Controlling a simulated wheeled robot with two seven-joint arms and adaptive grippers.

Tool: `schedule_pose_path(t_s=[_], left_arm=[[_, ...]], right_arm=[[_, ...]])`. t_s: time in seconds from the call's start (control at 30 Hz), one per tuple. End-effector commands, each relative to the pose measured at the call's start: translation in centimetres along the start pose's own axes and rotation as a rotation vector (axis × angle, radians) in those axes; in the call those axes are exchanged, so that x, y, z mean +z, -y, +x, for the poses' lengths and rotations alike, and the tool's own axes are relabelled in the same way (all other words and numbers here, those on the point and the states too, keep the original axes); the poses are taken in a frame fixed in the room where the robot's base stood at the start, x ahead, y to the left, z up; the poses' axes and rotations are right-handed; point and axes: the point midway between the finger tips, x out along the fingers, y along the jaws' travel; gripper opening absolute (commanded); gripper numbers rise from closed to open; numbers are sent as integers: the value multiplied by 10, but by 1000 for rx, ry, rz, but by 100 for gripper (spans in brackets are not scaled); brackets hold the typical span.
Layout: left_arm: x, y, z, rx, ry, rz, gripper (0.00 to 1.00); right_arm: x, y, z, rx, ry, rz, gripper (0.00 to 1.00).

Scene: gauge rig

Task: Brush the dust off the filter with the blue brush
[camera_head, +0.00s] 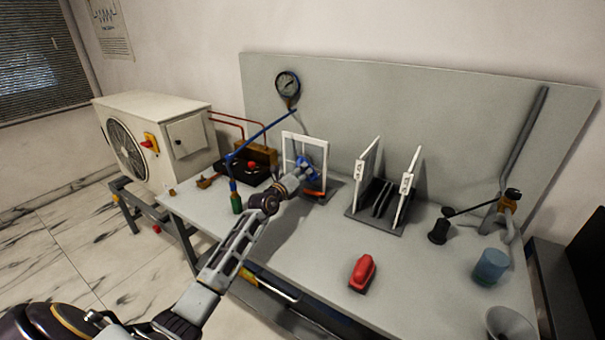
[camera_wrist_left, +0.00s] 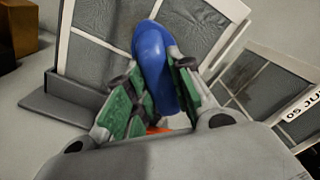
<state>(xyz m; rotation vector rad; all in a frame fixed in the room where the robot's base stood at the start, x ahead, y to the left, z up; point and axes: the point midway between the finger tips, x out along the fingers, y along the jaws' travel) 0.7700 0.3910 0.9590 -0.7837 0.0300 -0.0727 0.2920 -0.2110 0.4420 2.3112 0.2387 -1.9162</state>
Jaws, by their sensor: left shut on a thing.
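The filter (camera_head: 289,146) is a white-framed panel with grey mesh, standing upright in a dark stand on the bench. It also fills the upper part of the left wrist view (camera_wrist_left: 100,62). My left gripper (camera_head: 304,169) is in front of the filter's lower right part, shut on the blue brush (camera_wrist_left: 153,62). The brush sits between green finger pads and points at the mesh. I cannot tell whether it touches the filter. Something orange (camera_head: 313,193) shows just below the gripper. My right gripper is out of view.
To the right, a rack (camera_head: 376,222) holds white-framed panels. A red object (camera_head: 362,272), a blue cup (camera_head: 490,266) and a dark lever device (camera_head: 440,230) stand farther right. The front middle of the bench (camera_head: 310,258) is clear.

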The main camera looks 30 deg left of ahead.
Motion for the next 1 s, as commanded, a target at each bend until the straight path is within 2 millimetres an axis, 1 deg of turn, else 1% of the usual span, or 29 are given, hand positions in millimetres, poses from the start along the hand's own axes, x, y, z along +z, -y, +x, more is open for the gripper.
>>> schedule_pose_path(t_s=[0.6, 1.0], left_arm=[[23, -23, 1, 0, 2, 0, 3], [26, -25, 1, 0, 2, 0, 3]], right_arm=[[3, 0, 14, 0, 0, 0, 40], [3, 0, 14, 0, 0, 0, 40]])
